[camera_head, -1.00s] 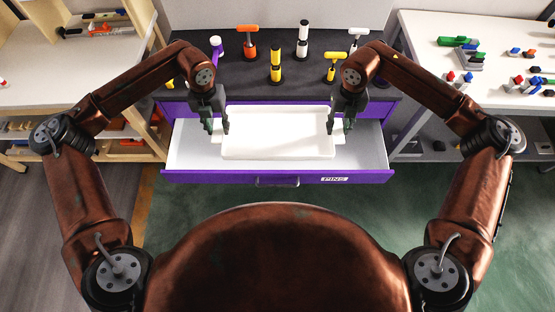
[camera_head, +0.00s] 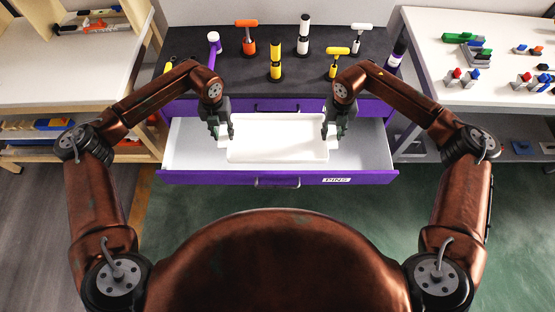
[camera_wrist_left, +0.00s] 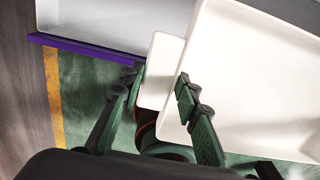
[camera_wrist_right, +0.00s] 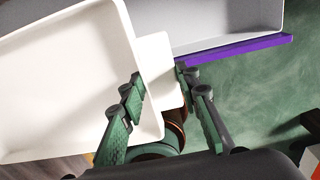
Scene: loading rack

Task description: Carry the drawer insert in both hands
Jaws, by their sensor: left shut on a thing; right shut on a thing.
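The drawer insert (camera_head: 277,138) is a white, shallow, open, empty tray with a small tab at each end. It looks level, over the middle of the open purple-fronted drawer (camera_head: 190,148). I cannot tell whether its bottom touches the drawer floor. My left gripper (camera_head: 223,134) is shut on its left tab, which shows between the fingers in the left wrist view (camera_wrist_left: 157,75). My right gripper (camera_head: 333,134) is shut on its right tab, also visible in the right wrist view (camera_wrist_right: 160,72). The drawer floor shows bare on both sides of the insert.
The black bench top (camera_head: 225,85) behind the drawer carries several mallets and upright coloured cylinders. A white table (camera_head: 430,60) with small coloured parts stands at right, and a wooden shelf unit (camera_head: 60,88) at left. Green floor lies in front of the drawer.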

